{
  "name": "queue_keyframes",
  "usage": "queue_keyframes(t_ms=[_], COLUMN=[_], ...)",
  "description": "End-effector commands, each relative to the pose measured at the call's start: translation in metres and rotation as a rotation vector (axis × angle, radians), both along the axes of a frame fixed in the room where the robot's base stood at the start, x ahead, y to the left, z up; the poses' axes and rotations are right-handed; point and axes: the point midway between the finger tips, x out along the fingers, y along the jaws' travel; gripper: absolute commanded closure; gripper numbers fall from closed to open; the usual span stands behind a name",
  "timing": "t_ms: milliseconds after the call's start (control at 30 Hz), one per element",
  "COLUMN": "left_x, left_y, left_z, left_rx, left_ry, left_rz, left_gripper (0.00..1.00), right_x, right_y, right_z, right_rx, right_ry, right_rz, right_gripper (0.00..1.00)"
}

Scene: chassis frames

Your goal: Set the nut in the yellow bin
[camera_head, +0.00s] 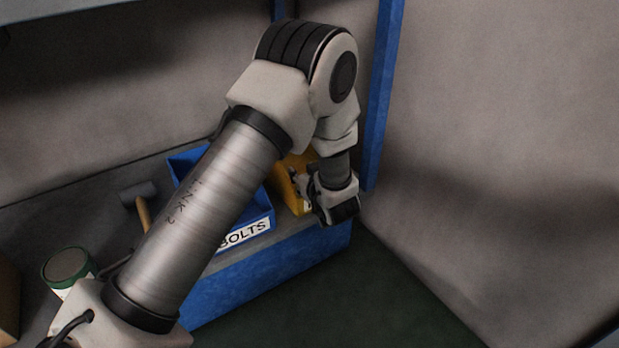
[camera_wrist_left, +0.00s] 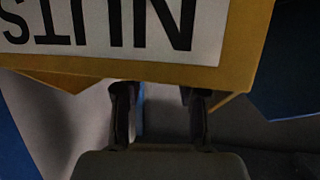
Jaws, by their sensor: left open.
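The yellow bin (camera_head: 286,188) stands at the right end of the shelf in the head view, partly hidden behind my left arm and gripper. In the left wrist view the yellow bin (camera_wrist_left: 238,72) fills the top, with its white NUTS label (camera_wrist_left: 110,28) upside down. My left gripper (camera_head: 328,203) is at the front right of this bin. In the left wrist view its two dark fingers (camera_wrist_left: 160,95) are apart, just by the bin's edge, with nothing seen between them. I see no nut in either view. My right gripper is not in view.
A blue bin (camera_head: 262,207) labelled BOLTS stands left of the yellow bin, partly behind my arm. A hammer (camera_head: 143,212) and a green-rimmed can (camera_head: 68,265) are further left. A blue upright post (camera_head: 380,100) rises right of the gripper. Open floor (camera_head: 370,290) lies in front.

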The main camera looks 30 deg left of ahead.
Motion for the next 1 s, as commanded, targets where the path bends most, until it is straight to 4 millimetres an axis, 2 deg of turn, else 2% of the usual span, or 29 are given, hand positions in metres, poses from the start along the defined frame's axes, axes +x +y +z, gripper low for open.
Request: queue_keyframes(t_ms=[33,67,300,433,600,667,767,800,867,900,1000], left_x=[0.000,-0.003,-0.038,-0.054,-0.065,-0.072,-0.100,-0.121,-0.164,-0.197,-0.278], left_y=[0.000,-0.007,-0.057,-0.079,-0.091,-0.090,-0.087,-0.089,-0.096,-0.103,-0.126], left_z=[0.009,0.014,0.042,0.049,0.044,0.029,-0.025,-0.053,-0.094,-0.117,-0.149], left_rx=[0.000,0.002,0.006,0.004,-0.002,-0.014,-0.079,-0.125,-0.213,-0.284,-0.458], left_ry=[-0.004,0.002,0.004,0.002,0.016,0.070,0.279,0.395,0.583,0.704,0.942], left_rz=[0.000,-0.004,-0.008,-0.006,-0.009,-0.042,-0.172,-0.247,-0.371,-0.454,-0.641], left_gripper=[0.60,0.60,0.60,0.60,0.60,0.60,0.60,0.60,0.60,0.60,0.60], right_x=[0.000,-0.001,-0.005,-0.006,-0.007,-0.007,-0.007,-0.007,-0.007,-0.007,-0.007], right_y=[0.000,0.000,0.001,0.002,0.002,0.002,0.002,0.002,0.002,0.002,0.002], right_z=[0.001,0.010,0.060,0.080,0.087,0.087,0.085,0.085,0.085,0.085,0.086], right_rx=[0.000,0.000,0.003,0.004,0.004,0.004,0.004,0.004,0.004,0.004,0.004], right_ry=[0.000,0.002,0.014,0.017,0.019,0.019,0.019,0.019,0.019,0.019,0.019], right_rz=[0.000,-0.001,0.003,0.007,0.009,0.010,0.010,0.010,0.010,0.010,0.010], right_gripper=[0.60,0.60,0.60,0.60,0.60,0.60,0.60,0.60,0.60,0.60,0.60])
